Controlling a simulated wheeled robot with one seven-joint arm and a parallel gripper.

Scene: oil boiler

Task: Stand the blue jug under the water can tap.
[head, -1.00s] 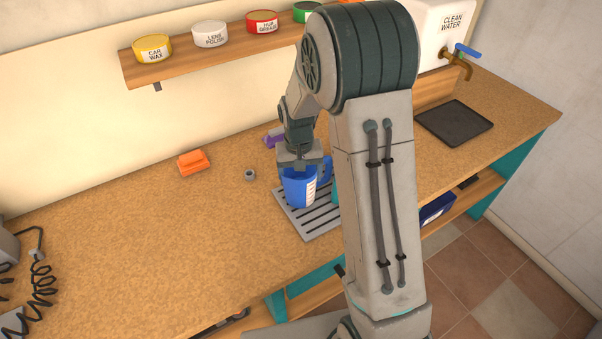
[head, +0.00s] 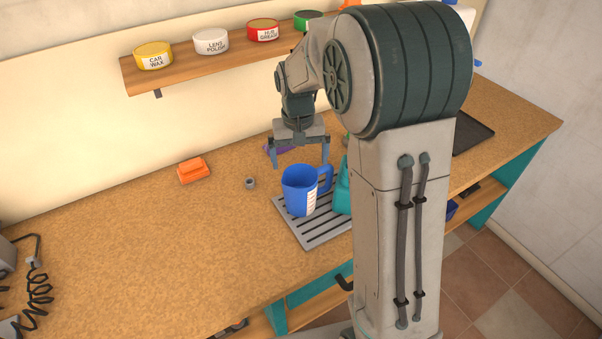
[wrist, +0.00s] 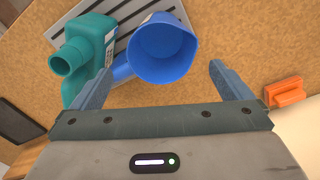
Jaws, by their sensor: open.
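The blue jug (head: 298,191) stands upright on the grey slatted rack (head: 305,226), its handle toward the right. In the wrist view the jug (wrist: 163,50) shows its open mouth, beside a teal bottle (wrist: 90,50). My gripper (head: 299,164) is open and empty, above and behind the jug. In the wrist view its two fingers (wrist: 160,82) are spread apart, with the jug beyond the tips. In the head view my arm hides the water can and its tap, apart from a bit of white and blue at the right edge. The black tray (head: 474,133) at the right is partly hidden.
An orange block (head: 193,170) and a small grey nut (head: 250,183) lie left of the rack. A purple item (head: 277,149) lies behind my gripper. A shelf (head: 190,72) with several tins hangs on the back wall. The left bench top is mostly clear.

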